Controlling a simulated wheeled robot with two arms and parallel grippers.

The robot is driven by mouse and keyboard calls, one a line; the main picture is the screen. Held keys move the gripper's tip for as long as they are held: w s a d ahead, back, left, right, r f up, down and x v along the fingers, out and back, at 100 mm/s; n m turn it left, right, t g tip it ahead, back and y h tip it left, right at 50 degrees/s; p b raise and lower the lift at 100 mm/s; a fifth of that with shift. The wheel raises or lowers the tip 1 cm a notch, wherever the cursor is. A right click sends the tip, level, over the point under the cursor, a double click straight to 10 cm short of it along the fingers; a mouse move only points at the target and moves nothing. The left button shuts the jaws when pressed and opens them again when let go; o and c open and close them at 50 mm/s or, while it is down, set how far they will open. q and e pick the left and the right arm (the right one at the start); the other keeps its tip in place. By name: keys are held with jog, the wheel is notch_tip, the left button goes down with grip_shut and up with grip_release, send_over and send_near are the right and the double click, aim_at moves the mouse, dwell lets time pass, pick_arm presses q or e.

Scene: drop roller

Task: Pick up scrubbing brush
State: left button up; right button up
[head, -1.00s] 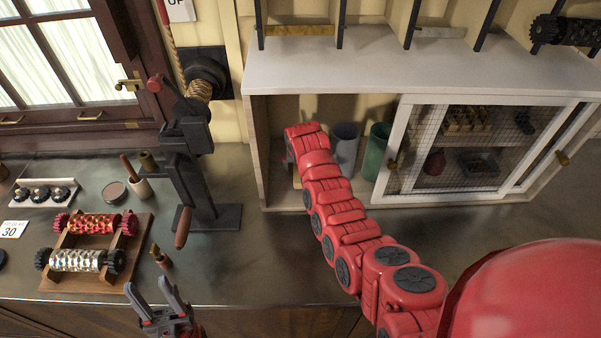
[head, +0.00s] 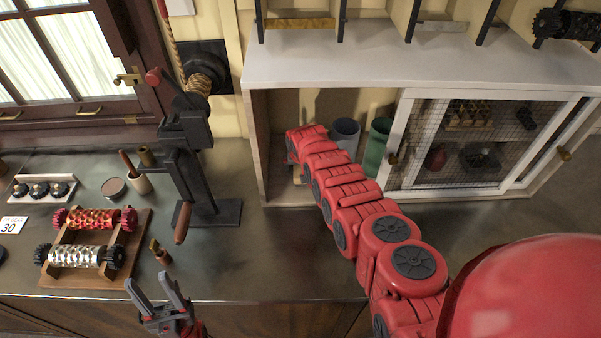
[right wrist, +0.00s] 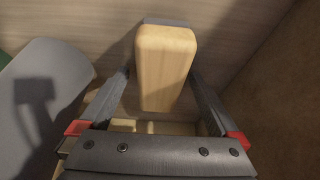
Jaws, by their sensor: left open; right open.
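The scrubbing brush (right wrist: 165,60), seen as a pale wooden block with rounded corners, shows in the right wrist view against the cabinet's inner wall. A thin grey strip shows along its top edge. My right gripper (right wrist: 158,85) is open, with one dark finger on each side of the block. I cannot tell whether the fingers touch it. In the head view my right arm reaches into the open left part of the cabinet, and its gripper is hidden there. My left gripper (head: 149,283) is open and empty in front of the counter's edge.
A grey cup (head: 345,135) and a green cup (head: 377,147) stand right of my right arm in the white cabinet (head: 400,68). The grey cup is close to the gripper at left in the right wrist view (right wrist: 45,105). A mesh door (head: 470,145) covers the right side.

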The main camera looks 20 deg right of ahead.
aim_at(300, 169)
jog(key=shift+r, duration=0.1)
jog(key=shift+f, duration=0.25)
dwell(0.4)
jog(key=c, duration=1.5)
jog(key=shift+r, duration=0.1)
notch_tip(300, 169, up, 5)
jog(key=p, duration=0.4)
jog(key=shift+w, duration=0.1)
jog(key=s+p, duration=0.1)
jog(key=s+a+p, duration=0.1)
jog(key=s, duration=0.1)
jog(key=s+p, duration=0.1)
jog(key=p, duration=0.1)
jog(key=shift+s+a+f, duration=0.25)
jog(key=shift+s+a, duration=0.05)
jog(key=shift+s, duration=0.05)
jog(key=s+a, duration=0.1)
jog(key=s, duration=0.2)
jog(key=s+a, duration=0.1)
jog(key=s, duration=0.3)
jog(key=s+a, duration=0.1)
jog(key=s, duration=0.2)
jog(key=shift+s+a+r, duration=0.15)
jog(key=shift+s+r, duration=0.2)
jog(key=shift+r, duration=0.05)
